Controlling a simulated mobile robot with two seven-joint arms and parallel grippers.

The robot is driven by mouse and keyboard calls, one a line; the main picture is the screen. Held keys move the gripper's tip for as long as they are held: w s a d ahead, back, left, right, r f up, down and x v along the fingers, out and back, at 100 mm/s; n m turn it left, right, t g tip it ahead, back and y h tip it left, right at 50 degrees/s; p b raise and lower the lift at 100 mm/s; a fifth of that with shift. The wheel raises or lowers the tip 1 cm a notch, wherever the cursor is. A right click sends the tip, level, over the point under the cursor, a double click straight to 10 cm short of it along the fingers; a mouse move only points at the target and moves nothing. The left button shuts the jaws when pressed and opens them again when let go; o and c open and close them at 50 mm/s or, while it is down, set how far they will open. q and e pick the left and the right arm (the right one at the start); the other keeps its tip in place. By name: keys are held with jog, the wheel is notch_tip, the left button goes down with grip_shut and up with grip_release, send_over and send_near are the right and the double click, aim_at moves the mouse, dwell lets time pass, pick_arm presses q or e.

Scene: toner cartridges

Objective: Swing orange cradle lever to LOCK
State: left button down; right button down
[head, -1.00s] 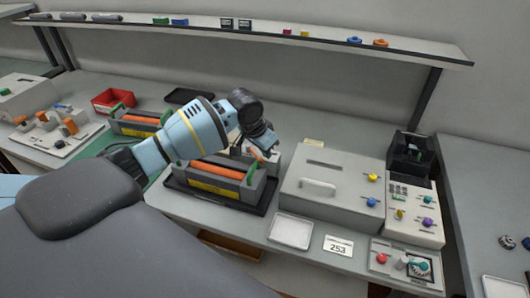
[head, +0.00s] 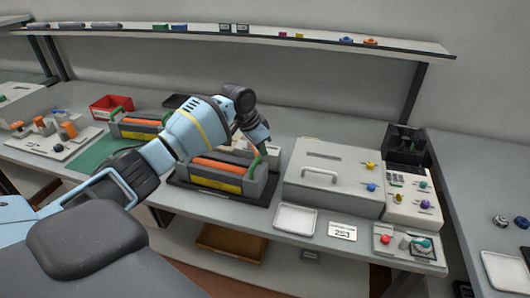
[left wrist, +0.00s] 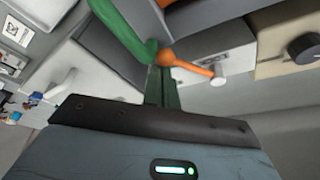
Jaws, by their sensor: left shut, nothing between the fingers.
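The cradle (head: 182,181) holds a dark cartridge with an orange roller (head: 217,165), a yellow label and green end handles (head: 254,166). In the left wrist view, the orange lever (left wrist: 192,66) has a round knob on its left end and a pale pivot (left wrist: 217,75) at its right. My left gripper (head: 264,150) is over the cradle's right end, pointing down. Its shut, empty fingers (left wrist: 160,82) are right at the lever's knob; I cannot tell whether they touch. A green handle (left wrist: 125,35) curves just left of them. The lever is hidden in the head view.
A grey lidded box (head: 330,173) stands close to the right of the cradle. A white tray (head: 295,219) and a "253" card (head: 342,231) lie in front. Another cartridge unit (head: 138,126) and a red bin (head: 111,107) are at the left.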

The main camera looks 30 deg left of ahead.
pick_arm(q)
jog(key=shift+w, duration=0.15)
pick_arm(e)
jog(key=shift+w+d+r, duration=0.1)
jog(key=shift+w, duration=0.25)
pick_arm(q)
jog(key=shift+w, duration=0.1)
pick_arm(e)
jog(key=shift+s, duration=0.1)
pick_arm(q)
jog(key=shift+w+d+f, duration=0.1)
jog(key=shift+w, duration=0.55)
pick_arm(e)
jog(key=shift+s+f, duration=0.5)
jog(key=shift+f, duration=0.1)
jog(key=shift+r, duration=0.1)
